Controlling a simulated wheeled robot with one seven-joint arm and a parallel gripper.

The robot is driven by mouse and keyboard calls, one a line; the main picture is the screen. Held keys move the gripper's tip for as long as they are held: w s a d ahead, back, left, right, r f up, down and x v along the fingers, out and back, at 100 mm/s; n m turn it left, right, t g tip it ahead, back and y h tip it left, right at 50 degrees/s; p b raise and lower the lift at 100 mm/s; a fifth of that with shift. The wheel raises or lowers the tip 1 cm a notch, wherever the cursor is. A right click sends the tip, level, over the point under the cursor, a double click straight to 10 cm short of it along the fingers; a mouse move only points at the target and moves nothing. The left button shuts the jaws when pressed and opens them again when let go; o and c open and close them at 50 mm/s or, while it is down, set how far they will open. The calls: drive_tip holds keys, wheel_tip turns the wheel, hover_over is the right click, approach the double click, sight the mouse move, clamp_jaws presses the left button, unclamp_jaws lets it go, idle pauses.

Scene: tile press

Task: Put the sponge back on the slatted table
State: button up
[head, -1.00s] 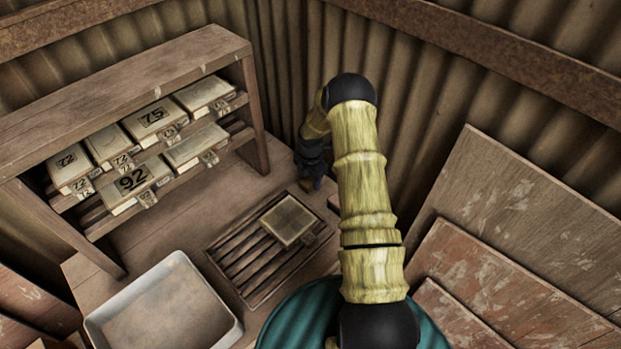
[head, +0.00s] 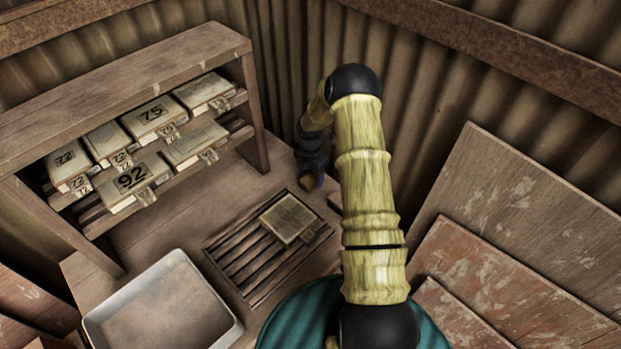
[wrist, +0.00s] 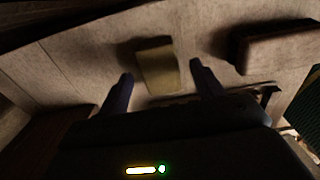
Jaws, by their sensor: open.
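The sponge is a dull yellow block (wrist: 157,62) lying on a pale plank surface in the wrist view. My gripper (wrist: 161,70) is open, with one dark finger on each side of the sponge's near part and a gap on both sides. In the head view my gripper (head: 312,177) is low at the back of the wooden table (head: 175,225), mostly hidden by its own wrist. A small yellowish bit beside it there looks like the sponge. A slatted rack (head: 237,262) lies on the table nearer the robot, with a square tile (head: 287,218) on it.
A reddish-brown block (wrist: 277,46) stands right of the sponge in the wrist view. A wooden shelf (head: 120,88) with several numbered tiles is at the left. A pale tray (head: 165,305) sits at the front. Corrugated walls close in behind, and boards (head: 520,215) lean at the right.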

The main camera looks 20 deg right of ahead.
sight(309, 179)
wheel_tip(309, 179, up, 10)
drive_tip(key=b, duration=0.2)
drive_tip(key=shift+f, duration=0.15)
idle(0.4)
drive_tip(key=s+a+r+m+t, duration=0.1)
drive_tip(key=s+a+r+m, duration=0.3)
drive_tip(key=s+m, duration=0.3)
drive_tip(key=s+a+r+m, duration=0.4)
drive_tip(key=s+r+m, duration=0.1)
drive_tip(key=s+m, duration=0.3)
drive_tip(key=s+a+r+m+t, duration=0.1)
drive_tip(key=s+a+r+m, duration=0.3)
drive_tip(key=s+m, duration=0.3)
drive_tip(key=s+r, duration=0.1)
drive_tip(key=s, duration=0.2)
drive_tip(key=shift+a+t, duration=0.2)
drive_tip(key=shift+t, duration=0.1)
drive_tip(key=shift+s, duration=0.1)
